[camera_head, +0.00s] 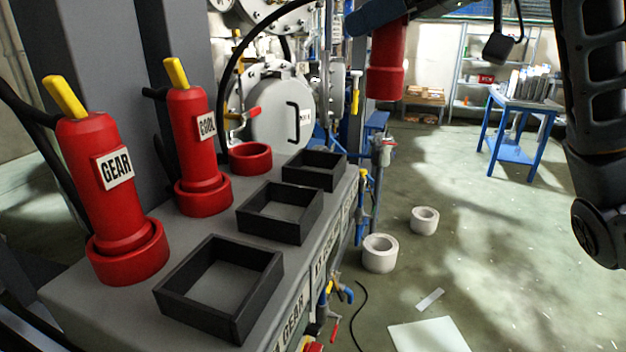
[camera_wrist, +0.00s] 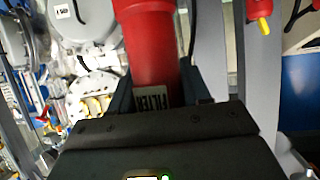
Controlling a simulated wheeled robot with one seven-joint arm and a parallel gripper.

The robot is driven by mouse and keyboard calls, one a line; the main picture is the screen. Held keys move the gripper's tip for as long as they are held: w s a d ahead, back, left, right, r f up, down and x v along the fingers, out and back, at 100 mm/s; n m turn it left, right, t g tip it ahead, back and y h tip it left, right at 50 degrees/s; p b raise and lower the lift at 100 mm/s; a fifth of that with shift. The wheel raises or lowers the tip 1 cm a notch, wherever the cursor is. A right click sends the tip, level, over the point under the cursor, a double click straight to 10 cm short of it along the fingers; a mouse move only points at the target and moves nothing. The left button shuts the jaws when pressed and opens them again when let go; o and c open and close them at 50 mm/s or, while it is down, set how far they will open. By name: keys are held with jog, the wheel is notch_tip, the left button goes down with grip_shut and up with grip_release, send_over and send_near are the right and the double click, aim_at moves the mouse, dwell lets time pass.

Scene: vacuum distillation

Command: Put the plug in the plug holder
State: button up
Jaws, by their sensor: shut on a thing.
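The red plug (camera_head: 386,65) hangs in the air at the top of the head view, right of the bench. In the wrist view the red plug (camera_wrist: 150,45) sits between the fingers of my gripper (camera_wrist: 157,88), which is shut on it. A white label on it is partly hidden by the gripper. The empty plug holder, a red ring (camera_head: 250,158), stands on the grey bench behind the black trays. The held plug is apart from it, higher and to the right.
A GEAR plug (camera_head: 107,190) and a COOL plug (camera_head: 196,145) stand in red rings on the grey bench (camera_head: 120,320). Black open trays (camera_head: 215,325) line its right side. A black hose (camera_head: 232,65) arches behind the empty ring. Open floor lies right.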

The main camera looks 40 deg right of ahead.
jog(key=shift+s+d+f+b, duration=0.1)
jog(key=shift+s+d+b, duration=0.2)
jog(key=shift+s, duration=0.25)
jog(key=shift+s+d+f+b, duration=0.1)
jog(key=shift+s+d+b, duration=0.05)
jog(key=shift+s+d, duration=0.3)
jog(key=shift+a, duration=0.25)
jog(key=shift+w+a+f, duration=1.05)
jog(key=shift+a+f, duration=0.45)
jog(key=shift+f, duration=0.25)
jog(key=shift+w+a+f, duration=1)
jog(key=shift+a+f, duration=0.45)
jog(key=shift+f, duration=0.3)
jog(key=shift+w+a+f, duration=1.05)
jog(key=shift+a+f, duration=0.45)
jog(key=shift+f, duration=0.25)
jog(key=shift+f, duration=0.2)
jog(key=o, duration=1.3)
jog(key=shift+c, duration=0.2)
jog(key=shift+r, duration=0.15)
